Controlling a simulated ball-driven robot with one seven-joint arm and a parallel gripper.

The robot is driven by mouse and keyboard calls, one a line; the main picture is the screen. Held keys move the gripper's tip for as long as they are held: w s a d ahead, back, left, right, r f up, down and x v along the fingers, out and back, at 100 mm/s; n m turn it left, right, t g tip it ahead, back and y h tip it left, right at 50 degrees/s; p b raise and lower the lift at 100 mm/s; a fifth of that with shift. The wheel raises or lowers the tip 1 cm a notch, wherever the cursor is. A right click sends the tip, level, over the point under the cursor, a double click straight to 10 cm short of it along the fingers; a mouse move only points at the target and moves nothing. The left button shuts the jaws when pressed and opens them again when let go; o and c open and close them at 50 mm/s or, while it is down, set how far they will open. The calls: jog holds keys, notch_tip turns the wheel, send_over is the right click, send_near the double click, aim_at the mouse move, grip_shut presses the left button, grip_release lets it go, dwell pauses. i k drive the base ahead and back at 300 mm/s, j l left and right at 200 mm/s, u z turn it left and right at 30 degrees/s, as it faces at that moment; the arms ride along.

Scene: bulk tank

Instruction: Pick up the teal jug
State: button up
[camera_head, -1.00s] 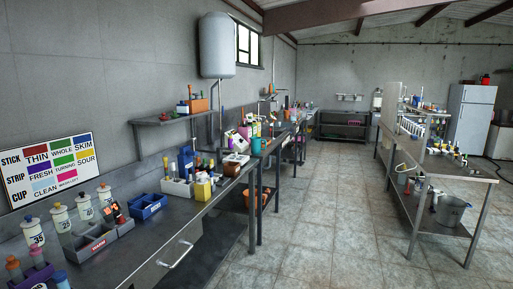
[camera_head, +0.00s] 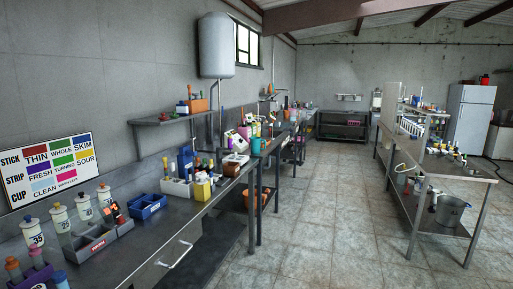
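A small teal vessel (camera_head: 257,147), which looks like the teal jug, stands upright on the left-hand steel bench (camera_head: 190,212), near the end of its front section. A brown container (camera_head: 233,164) sits just in front of it to the left. Pink and white items (camera_head: 243,133) stand close behind it. It is small at this distance, so its handle and spout are hard to make out. My gripper and arm are not in view.
White bottles (camera_head: 62,218), a grey tray (camera_head: 92,240), a blue box (camera_head: 148,206) and a yellow container (camera_head: 202,188) crowd the near bench. A second bench (camera_head: 468,172) stands right, with a metal bucket (camera_head: 450,211) below. The tiled floor (camera_head: 325,215) between is clear.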

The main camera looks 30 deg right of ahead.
aim_at(255, 142)
jog(key=i+z, duration=0.15)
jog(key=i, duration=0.5)
jog(key=i+j+z, duration=0.15)
jog(key=i, duration=0.45)
jog(key=i+j+z, duration=0.15)
jog(key=i, duration=0.5)
jog(key=l, duration=0.05)
